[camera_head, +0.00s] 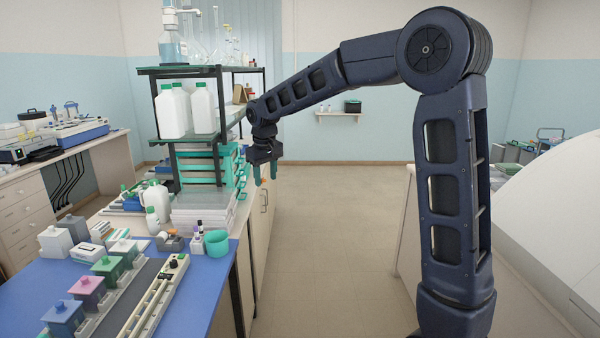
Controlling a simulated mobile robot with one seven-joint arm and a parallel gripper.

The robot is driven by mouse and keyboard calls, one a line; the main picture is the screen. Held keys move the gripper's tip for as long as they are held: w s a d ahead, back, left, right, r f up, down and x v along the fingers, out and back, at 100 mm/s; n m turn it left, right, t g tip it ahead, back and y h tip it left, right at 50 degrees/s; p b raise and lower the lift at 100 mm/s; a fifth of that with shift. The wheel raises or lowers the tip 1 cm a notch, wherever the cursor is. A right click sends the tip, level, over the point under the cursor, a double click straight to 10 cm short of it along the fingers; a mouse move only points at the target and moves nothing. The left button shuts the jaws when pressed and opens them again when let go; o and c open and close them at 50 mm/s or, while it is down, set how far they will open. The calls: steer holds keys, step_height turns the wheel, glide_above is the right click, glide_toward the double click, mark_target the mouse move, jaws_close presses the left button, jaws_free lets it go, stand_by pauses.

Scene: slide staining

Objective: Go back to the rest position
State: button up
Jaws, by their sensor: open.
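My gripper (264,174) hangs at the end of my dark blue arm, fingers pointing down. It is open, with nothing between its green-tipped fingers. It is in the air beside the right edge of the bench, in front of the shelf unit and over the bench's edge or the aisle; the exact depth is hard to tell. My arm rises at the right of the view and reaches across to the left.
A shelf unit (190,72) with white jugs (172,112) stands behind. The floor aisle (335,240) is clear. A white counter (408,215) is at right.

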steer(key=s+d+r+m, duration=0.1)
steer(key=s+d, duration=0.2)
steer(key=d, duration=0.5)
steer(key=s+d+r+m+t, duration=0.1)
steer(key=s+d+r+m, duration=0.15)
steer(key=d, duration=0.65)
steer(key=s+d+r+m, duration=0.1)
steer(key=s+d, duration=0.3)
steer(key=d, duration=0.4)
steer(key=s+d+f+m+t, duration=0.1)
steer(key=s+d+f+m, duration=0.1)
steer(key=s+d, duration=0.5)
steer(key=s+d+f+m, duration=0.2)
steer(key=s+d+f, duration=0.1)
steer(key=s+d, duration=0.4)
steer(key=shift+s+f+t, duration=0.3)
steer(key=shift+s+t, duration=0.1)
steer(key=shift+s, duration=0.3)
